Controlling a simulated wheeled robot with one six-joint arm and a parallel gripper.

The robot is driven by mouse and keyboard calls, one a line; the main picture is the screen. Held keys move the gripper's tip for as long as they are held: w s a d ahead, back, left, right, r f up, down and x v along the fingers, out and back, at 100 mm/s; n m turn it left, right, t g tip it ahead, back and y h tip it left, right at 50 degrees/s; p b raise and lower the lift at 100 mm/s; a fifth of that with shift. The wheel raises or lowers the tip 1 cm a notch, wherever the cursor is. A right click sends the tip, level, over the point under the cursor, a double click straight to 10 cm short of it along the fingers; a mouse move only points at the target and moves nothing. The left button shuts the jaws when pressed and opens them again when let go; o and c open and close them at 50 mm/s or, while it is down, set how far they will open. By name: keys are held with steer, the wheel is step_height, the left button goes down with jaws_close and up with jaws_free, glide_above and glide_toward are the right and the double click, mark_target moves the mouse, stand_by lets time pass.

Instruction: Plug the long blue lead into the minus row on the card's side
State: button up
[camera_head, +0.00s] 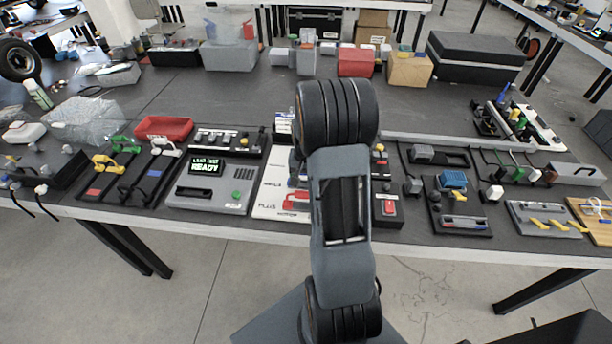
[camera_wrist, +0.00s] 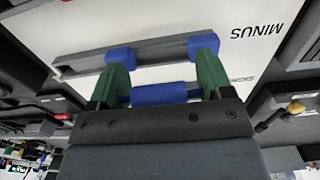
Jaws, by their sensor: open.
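In the wrist view my gripper (camera_wrist: 163,60) has two green fingers spread apart over a white card (camera_wrist: 235,52) with upside-down lettering, including MINUS. A long grey bar (camera_wrist: 160,52) crosses the card beyond the fingers. Blue pieces (camera_wrist: 120,56) show at both fingertips. A blue block (camera_wrist: 160,94) shows between the fingers, close to the gripper body. I cannot tell which blue part is the long lead, or whether the fingers touch any. In the head view my arm hides the gripper and part of the white card (camera_head: 272,202).
A grey unit with a READY screen (camera_head: 207,166) stands left of the card in the head view. A panel with a red switch (camera_head: 388,207) is to its right. Other panels and bins crowd the bench. The middle of the dark bench top (camera_head: 230,98) is mostly clear.

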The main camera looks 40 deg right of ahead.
steer(key=shift+r, duration=0.1)
step_height(320, 180, up, 14)
stand_by(0.7)
stand_by(0.4)
steer(key=s+a+r+n+t, duration=0.1)
steer(key=s+a+n, duration=0.3)
steer(key=a, duration=0.6)
steer(key=s+a+r+n+t, duration=0.1)
steer(key=s+a+n+t, duration=0.1)
steer(key=s+a+n, duration=0.3)
steer(key=s+a, duration=0.3)
steer(key=a, duration=0.2)
steer(key=shift+s+a+t, duration=0.15)
steer(key=shift+a+t, duration=0.15)
steer(key=shift+r, duration=0.1)
